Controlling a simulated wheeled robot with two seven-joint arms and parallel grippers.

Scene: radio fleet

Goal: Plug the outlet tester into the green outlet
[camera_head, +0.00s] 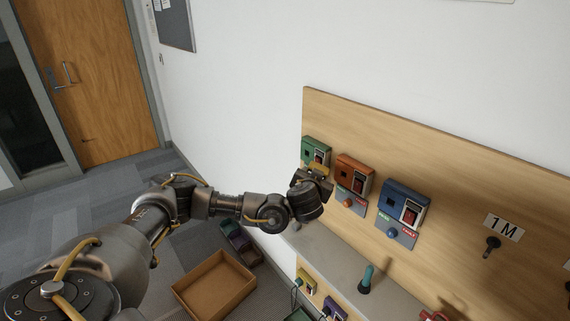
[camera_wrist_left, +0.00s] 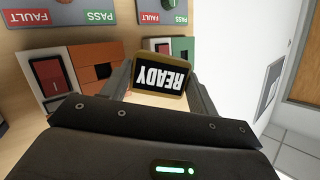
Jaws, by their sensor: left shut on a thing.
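The outlet tester (camera_wrist_left: 160,77), a small yellow-framed block with a dark screen reading READY, upside down in the left wrist view, is between the fingers of my left gripper (camera_wrist_left: 162,88). In the head view the tester's yellow edge (camera_head: 319,166) shows just above my left gripper (camera_head: 314,177), at the front of the green outlet (camera_head: 312,148). The green outlet (camera_wrist_left: 184,45) lies right behind the tester in the wrist view and is partly covered by it. I cannot tell whether the tester touches or enters the socket. My right gripper is out of view.
An orange outlet (camera_head: 354,171) and a blue outlet (camera_head: 405,201) with red switches are to the right on the wooden board (camera_head: 440,150). A teal-handled tool (camera_head: 366,278) stands on the ledge below. A cardboard-brown box (camera_head: 214,284) is on the floor. White wall is left of the board.

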